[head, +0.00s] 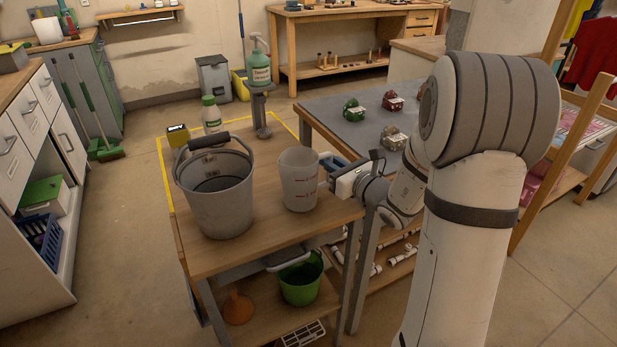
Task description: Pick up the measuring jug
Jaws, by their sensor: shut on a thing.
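The measuring jug (297,182) is a translucent whitish jug with red marks. It stands upright at the right side of the wooden cart top, or very slightly above it; I cannot tell which. My gripper (326,172) reaches in from the right and is shut on the jug's right side, where the handle is. The fingertips and the exact hold are partly hidden by the gripper body.
A grey bucket (218,195) stands close left of the jug. A grey table (340,107) with small red and green items adjoins at right.

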